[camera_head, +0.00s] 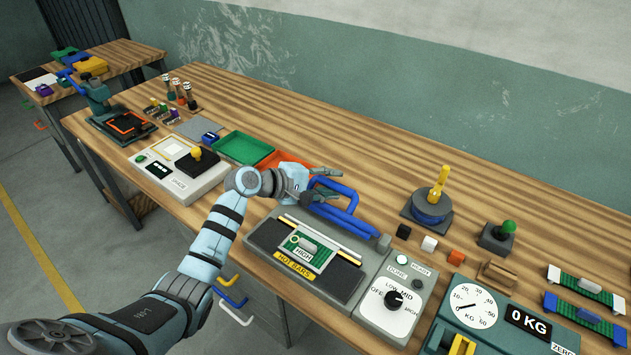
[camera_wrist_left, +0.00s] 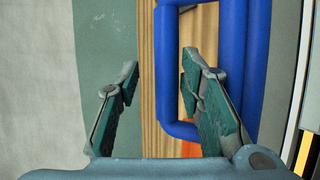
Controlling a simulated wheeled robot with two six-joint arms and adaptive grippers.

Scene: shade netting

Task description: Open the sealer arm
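The sealer (camera_head: 262,238) is a dark grey bench unit with a yellow "HOT BARS" label (camera_head: 294,263). A blue tubular loop (camera_head: 350,204), which looks like its arm handle, stands at its back edge. My left gripper (camera_head: 334,178) is at the loop's upper left, partly covering it. In the left wrist view the gripper (camera_wrist_left: 160,72) is open. One long side of the blue loop (camera_wrist_left: 168,70) shows between the fingers, and the right finger overlaps the loop's opening. I cannot tell whether the fingers touch it. My right gripper is not in view.
A grey control box (camera_head: 393,300) with a knob adjoins the sealer's right side. A green scale (camera_head: 470,305) stands further right. A green tray (camera_head: 243,148) and an orange tray (camera_head: 280,160) lie left of the gripper. Clear wooden tabletop lies behind the gripper.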

